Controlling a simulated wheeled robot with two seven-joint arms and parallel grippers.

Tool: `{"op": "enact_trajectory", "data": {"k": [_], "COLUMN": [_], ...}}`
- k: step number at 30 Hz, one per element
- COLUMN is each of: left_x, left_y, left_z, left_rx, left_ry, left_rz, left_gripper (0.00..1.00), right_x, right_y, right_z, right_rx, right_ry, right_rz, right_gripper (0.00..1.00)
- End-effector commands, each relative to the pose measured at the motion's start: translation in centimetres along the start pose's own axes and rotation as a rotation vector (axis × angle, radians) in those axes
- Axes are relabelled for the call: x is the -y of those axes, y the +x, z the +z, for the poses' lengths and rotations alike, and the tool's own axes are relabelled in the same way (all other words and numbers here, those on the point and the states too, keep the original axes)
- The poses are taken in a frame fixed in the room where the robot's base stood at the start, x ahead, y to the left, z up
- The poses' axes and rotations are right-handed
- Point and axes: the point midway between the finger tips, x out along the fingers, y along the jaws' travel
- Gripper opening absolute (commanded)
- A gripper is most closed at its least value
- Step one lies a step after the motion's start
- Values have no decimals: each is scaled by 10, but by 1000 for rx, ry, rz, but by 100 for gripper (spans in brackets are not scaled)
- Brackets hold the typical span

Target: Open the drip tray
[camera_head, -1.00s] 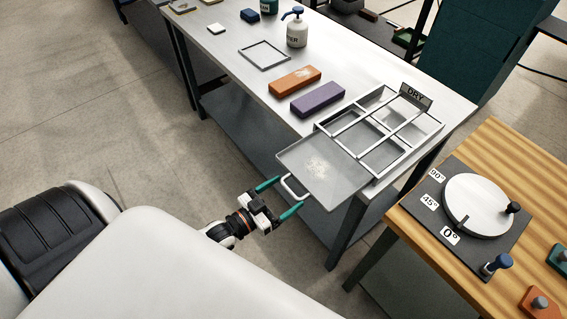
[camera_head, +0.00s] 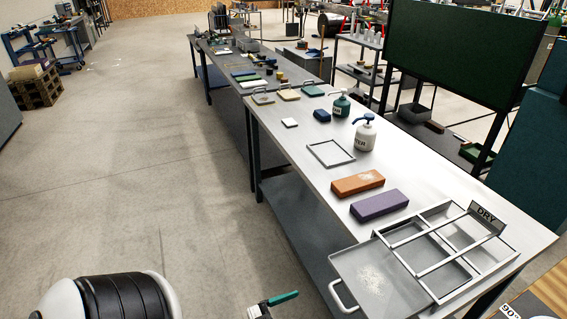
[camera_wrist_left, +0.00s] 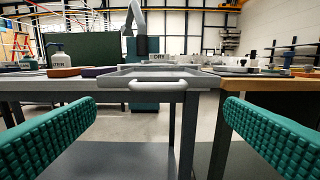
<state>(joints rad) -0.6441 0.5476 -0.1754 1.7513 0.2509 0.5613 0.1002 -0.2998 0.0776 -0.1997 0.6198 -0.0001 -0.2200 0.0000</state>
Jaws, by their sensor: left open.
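The drip tray (camera_head: 395,293) is a flat grey metal tray with pale specks on it. It stands pulled out from under the divided metal frame at the near end of the bench. Its white handle (camera_head: 342,297) is on the left side; in the left wrist view the handle (camera_wrist_left: 157,86) is straight ahead, centred between the fingers. My left gripper (camera_wrist_left: 160,115) is open and empty, with green ribbed fingers apart and short of the handle. In the head view only part of the left gripper (camera_head: 274,303) shows at the bottom edge. My right gripper is not in view.
The bench (camera_head: 295,165) also carries an orange block (camera_head: 357,183), a purple block (camera_head: 379,205), pump bottles and a DRY sign (camera_head: 485,214). A wooden table (camera_wrist_left: 270,86) stands to the right. Open floor (camera_head: 150,180) lies left of the bench.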

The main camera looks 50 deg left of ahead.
Motion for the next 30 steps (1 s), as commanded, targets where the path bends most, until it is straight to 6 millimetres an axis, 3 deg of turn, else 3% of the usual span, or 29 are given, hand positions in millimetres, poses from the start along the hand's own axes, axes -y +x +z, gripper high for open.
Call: {"op": "enact_trajectory", "data": {"k": [3, 9, 26, 30], "left_x": [0, 0, 0, -3], "left_y": [-20, -35, -36, -36], "left_z": [-2, 0, 0, -14], "left_rx": [-3, 0, 1, -34], "left_ry": [-1, 0, -1, 4], "left_rz": [0, 0, 0, 16], "left_gripper": [93, 93, 93, 93], "right_x": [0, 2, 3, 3], "right_y": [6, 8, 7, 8], "right_z": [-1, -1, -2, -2], "right_rx": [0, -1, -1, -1], "right_ry": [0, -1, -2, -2], "right_rz": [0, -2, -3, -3], "right_gripper": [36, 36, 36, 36]}}
